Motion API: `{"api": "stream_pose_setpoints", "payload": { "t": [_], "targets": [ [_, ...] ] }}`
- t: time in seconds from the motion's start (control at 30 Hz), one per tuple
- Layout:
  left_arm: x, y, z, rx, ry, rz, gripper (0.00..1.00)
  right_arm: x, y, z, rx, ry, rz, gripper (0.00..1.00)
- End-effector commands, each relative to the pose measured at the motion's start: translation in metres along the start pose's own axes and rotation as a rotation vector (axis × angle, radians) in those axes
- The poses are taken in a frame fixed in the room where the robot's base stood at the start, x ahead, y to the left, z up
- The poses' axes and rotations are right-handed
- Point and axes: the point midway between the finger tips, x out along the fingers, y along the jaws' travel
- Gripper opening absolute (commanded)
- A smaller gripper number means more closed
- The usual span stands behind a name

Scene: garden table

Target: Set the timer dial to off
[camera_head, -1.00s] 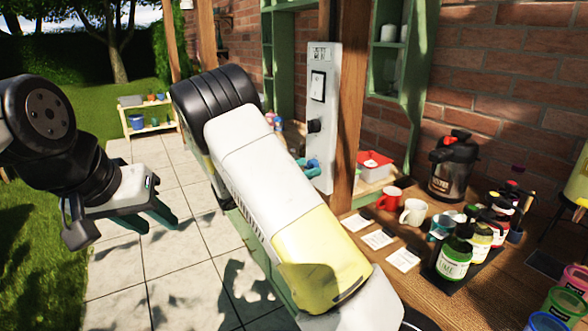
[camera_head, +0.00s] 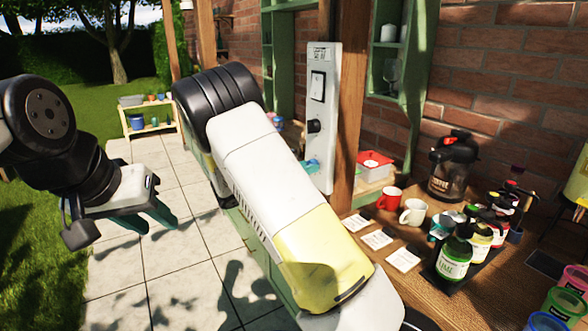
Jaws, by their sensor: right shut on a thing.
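A tall pale control panel (camera_head: 322,75) is fixed to the wooden post. A black knob (camera_head: 314,126) juts out from its middle. My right gripper (camera_head: 311,167) shows only as a small teal patch at the panel's lower part, below the black knob. My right forearm hides the rest of it. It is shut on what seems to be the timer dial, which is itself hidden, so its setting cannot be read. My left gripper (camera_head: 156,220) is open and empty, over the paving at left, well away from the panel.
A red-and-white box (camera_head: 375,164) is right of the post. Paving at left is clear.

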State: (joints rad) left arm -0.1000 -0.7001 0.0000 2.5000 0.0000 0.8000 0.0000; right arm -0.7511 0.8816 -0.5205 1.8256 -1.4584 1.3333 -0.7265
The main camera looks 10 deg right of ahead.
Motion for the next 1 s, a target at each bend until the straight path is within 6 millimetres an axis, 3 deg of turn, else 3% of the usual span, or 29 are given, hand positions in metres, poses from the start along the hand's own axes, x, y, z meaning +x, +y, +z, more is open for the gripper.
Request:
{"api": "stream_pose_setpoints", "payload": {
  "t": [0.6, 1.0],
  "targets": [
    [0.0, 0.0, 0.0, 0.0, 0.0, 0.0, 0.36, -0.0002, 0.001, 0.0007, -0.561, 0.041, -0.001, 0.0],
    [0.0, 0.0, 0.0, 0.0, 0.0, 0.0, 0.36, -0.0003, 0.0016, 0.0009, -0.793, 0.057, -0.002, 0.0]
  ]
}}
